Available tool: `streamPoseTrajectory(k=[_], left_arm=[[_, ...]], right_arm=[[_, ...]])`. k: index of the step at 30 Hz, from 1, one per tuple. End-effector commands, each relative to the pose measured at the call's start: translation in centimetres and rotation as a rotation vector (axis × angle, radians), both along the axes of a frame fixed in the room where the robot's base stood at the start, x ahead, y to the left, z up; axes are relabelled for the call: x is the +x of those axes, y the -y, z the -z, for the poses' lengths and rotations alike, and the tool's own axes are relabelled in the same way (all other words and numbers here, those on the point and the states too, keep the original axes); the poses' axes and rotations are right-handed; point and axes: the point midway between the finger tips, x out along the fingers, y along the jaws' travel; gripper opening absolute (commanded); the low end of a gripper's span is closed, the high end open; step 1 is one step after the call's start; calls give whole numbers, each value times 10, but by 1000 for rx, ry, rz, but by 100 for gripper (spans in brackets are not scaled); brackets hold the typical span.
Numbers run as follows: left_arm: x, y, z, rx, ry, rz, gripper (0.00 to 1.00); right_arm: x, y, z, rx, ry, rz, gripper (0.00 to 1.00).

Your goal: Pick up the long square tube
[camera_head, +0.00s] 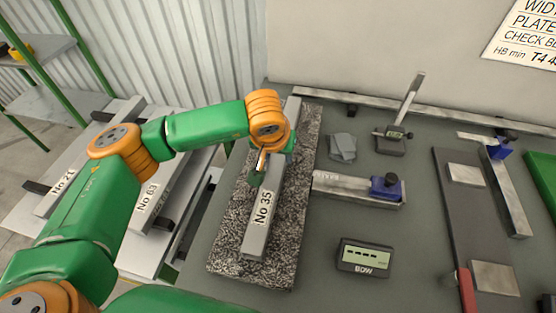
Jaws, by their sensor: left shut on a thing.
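A long grey square tube (257,228) marked "No 35" lies lengthwise along a speckled granite plate (288,240) on the table. My left gripper (258,176) is over the tube's middle, shut on it. The gripper and wrist hide part of the tube and the grip itself. The tube's far end shows beyond my wrist near the back of the plate. I cannot tell whether the tube touches the plate along its whole length. My right gripper is not in view.
A brown board (457,210) with metal blocks lies farther right. Tubes marked "No 21" (62,184) and "No 63" (150,200) lie on the left rack.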

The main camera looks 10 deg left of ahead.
Motion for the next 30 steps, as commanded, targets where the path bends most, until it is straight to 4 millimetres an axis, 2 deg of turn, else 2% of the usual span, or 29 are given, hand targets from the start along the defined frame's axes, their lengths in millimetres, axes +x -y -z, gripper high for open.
streamPoseTrajectory(k=[11,17,24,30], left_arm=[[1,0,-6,-1,3,0,0],[1,0,-37,-1,5,0,0],[-43,22,-98,-1,8,8,0],[-95,46,-117,0,6,10,0]], right_arm=[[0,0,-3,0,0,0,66],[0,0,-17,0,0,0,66],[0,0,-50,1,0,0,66],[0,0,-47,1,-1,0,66]])
